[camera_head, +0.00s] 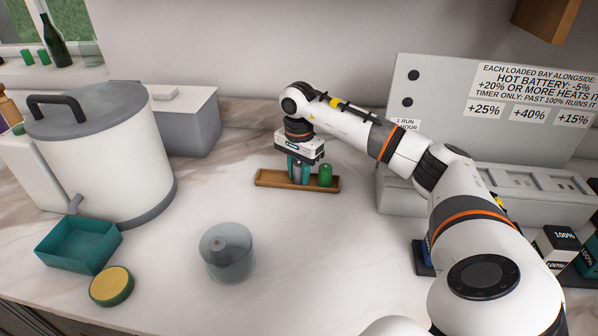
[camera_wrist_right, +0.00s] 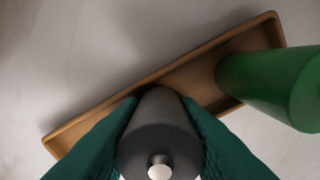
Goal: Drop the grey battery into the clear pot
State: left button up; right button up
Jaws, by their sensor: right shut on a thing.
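The grey battery (camera_wrist_right: 158,135), a dark grey cylinder with a silver nub on top, is between the teal fingers of my right gripper (camera_wrist_right: 160,140). My right gripper also shows in the head view (camera_head: 300,172), pointing down at the wooden tray (camera_head: 268,180), shut on the battery. The battery stands over or in the tray; I cannot tell if it touches the tray floor. The clear pot (camera_head: 243,265) stands on the counter, nearer and to the left of the tray. My left gripper is out of view.
A green cylinder (camera_head: 325,175) stands in the tray, right of my gripper. A large white lidded pot (camera_head: 110,150), teal bin (camera_head: 78,262) and yellow-topped round tin (camera_head: 111,285) are at left. A grey panelled station (camera_head: 480,195) is at right. The counter between tray and clear pot is free.

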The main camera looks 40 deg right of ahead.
aim_at(299, 163)
notch_tip(299, 163, up, 10)
jog(key=shift+r+b, duration=0.1)
jog(key=shift+b, duration=0.3)
